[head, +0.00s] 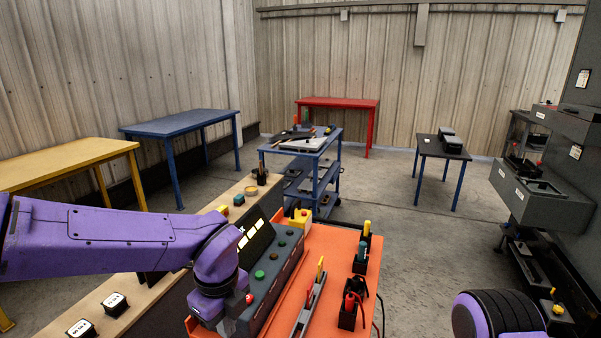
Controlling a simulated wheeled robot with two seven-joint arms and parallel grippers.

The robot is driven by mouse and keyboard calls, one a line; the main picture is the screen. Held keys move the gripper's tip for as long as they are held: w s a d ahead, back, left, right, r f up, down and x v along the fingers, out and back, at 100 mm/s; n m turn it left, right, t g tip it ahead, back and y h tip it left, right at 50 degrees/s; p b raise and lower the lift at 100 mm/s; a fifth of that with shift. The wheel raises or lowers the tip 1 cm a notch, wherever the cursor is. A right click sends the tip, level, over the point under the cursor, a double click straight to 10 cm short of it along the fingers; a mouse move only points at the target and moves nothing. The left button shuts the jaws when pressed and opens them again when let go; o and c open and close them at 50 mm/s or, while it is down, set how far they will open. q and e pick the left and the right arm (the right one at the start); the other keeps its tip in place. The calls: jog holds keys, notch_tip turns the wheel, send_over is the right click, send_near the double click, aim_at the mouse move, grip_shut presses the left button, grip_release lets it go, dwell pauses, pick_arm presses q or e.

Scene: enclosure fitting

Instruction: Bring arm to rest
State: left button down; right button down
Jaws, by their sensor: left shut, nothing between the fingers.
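My left arm (110,240) is purple and reaches in from the left, over the wooden bench. It bends down at the wrist. My left gripper (212,304) is low, at the near left side of the orange table (335,262), close beside the grey control box (272,275). It is shut and holds nothing; its fingertips are mostly hidden. A purple and black part of my right arm (498,314) shows at the bottom right. The right gripper is not in view.
The control box carries buttons, with a yellow-and-red switch (299,218) behind it. Tool holders (352,302) stand on the orange table's right side. A blue cart (306,150), several tables and a grey machine (540,195) stand farther off. Open floor lies between.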

pick_arm(q)
jog(key=w+a+f+m+t+y, duration=0.25)
jog(key=a+f+m, duration=0.3)
jog(key=m, duration=0.35)
jog(key=w+a+f+m+t+y, duration=0.1)
jog(key=a+f+m+t+y, duration=0.1)
jog(key=a+f+m+y, duration=0.35)
jog(key=s+a+f+m+t+h, duration=0.3)
jog(key=f+m, duration=0.6)
jog(key=m, duration=0.7)
jog(key=s+a+f+m+g, duration=0.1)
jog(key=s+f+m, duration=0.2)
jog(key=s+f, duration=0.2)
jog(key=s+f+m+g+h+b, duration=0.1)
jog(key=s+f+m, duration=0.3)
jog(key=s, duration=0.7)
jog(key=s+a+f+m+g+h, duration=0.1)
jog(key=s+f+m+g, duration=0.1)
jog(key=s+f, duration=0.4)
jog(key=shift+s+a+m+g+b, duration=0.35)
jog(key=shift+s+m, duration=0.3)
jog(key=shift+s, duration=0.45)
pick_arm(e)
jog(key=shift+w+f, duration=0.25)
jog(key=shift+f, duration=0.65)
